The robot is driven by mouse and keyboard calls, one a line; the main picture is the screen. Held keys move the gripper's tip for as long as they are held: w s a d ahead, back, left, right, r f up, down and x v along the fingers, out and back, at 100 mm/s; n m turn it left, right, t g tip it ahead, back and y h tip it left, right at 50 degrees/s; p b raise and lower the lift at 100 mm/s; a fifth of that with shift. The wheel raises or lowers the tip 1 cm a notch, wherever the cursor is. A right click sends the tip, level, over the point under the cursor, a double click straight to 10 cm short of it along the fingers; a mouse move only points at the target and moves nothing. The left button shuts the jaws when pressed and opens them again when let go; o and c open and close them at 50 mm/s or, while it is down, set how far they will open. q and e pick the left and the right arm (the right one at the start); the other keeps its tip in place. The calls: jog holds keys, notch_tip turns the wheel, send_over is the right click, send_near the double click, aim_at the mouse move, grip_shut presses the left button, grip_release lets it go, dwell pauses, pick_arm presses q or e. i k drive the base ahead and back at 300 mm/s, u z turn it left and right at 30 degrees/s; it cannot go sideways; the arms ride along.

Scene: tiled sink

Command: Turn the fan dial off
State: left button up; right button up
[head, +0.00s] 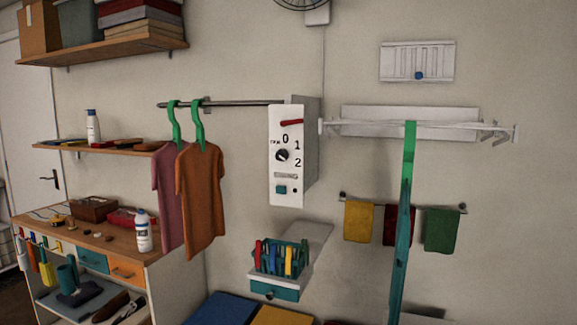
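The fan dial (282,156) is a small dark round knob on the front of a white control box (285,185) on the wall, near the middle of the head view. The marks 0, 1 and 2 stand above it and to its right. The knob has a pale mark, but it is too small to tell which number it points at. Part of a fan (301,4) shows at the top edge, cut off by the frame. Neither of my grippers is in view.
The box also carries a red lever (291,123) and a teal button (281,190). Shirts (201,200) hang on a rail to its left. A teal clip holder (275,291) is below. A tall green-teal object (404,215) stands to the right. The space before the dial looks clear.

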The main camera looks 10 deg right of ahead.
aim_at(282, 154)
jog(key=z, duration=0.05)
jog(key=k, duration=0.35)
jog(key=u, duration=0.6)
jog(key=i, duration=1.95)
jog(key=z, duration=0.6)
